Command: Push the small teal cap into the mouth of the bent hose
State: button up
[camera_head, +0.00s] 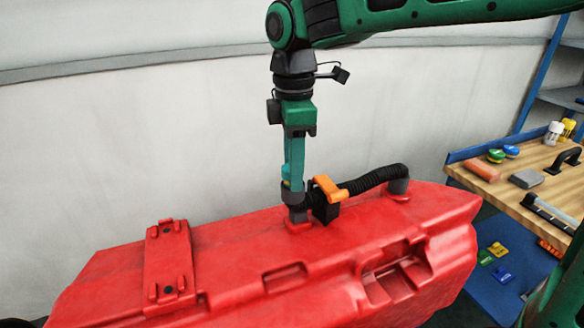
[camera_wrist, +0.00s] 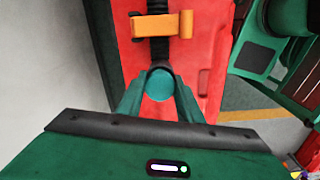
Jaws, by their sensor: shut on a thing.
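My gripper (camera_head: 293,186) points straight down over the red tank, its teal fingers at the left end of the bent hose. In the wrist view its fingers (camera_wrist: 160,90) close on the round teal cap (camera_wrist: 159,86). The black ribbed bent hose (camera_head: 370,178) arches from a grey fitting at the right to a grey end piece below my fingers. In the wrist view the hose (camera_wrist: 160,50) runs up from the cap. The cap lies at the hose mouth, with a dark rim showing around its far side. How deep it sits is hidden.
An orange-handled clamp (camera_head: 328,187) is on the hose close beside my fingers. The red tank (camera_head: 235,240) has raised brackets at the left. A wooden bench (camera_head: 500,192) with tools and containers stands at the right. Room above the tank's left side is free.

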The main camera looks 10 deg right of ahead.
jog(key=shift+s+d+f, duration=0.1)
jog(key=shift+f, duration=0.25)
jog(key=o, duration=1.4)
jog(key=shift+o, duration=0.6)
jog(key=shift+r, duration=0.1)
jog(key=shift+r, duration=2.35)
